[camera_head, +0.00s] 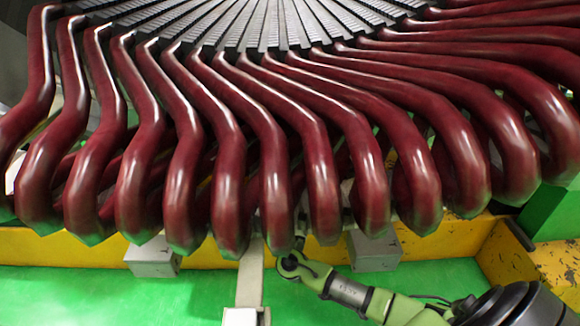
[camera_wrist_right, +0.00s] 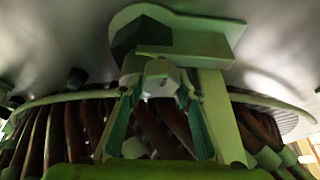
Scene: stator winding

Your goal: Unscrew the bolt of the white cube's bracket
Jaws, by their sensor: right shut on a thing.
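A pale upright bar (camera_head: 250,280), which looks like the bracket, runs down from beneath the dark red coils to a white block (camera_head: 240,317) at the bottom edge. My right gripper (camera_head: 289,262) is just right of this bar, below the coil ends. In the right wrist view, the fingers of my right gripper (camera_wrist_right: 159,88) are closed around a small pale bolt head (camera_wrist_right: 158,72). Behind it is a green-tinted bracket plate (camera_wrist_right: 190,40). The bolt is hidden in the head view. My left gripper is not in view.
Thick dark red coils (camera_head: 275,180) hang close above my right gripper. The green floor (camera_head: 100,300) is clear at lower left.

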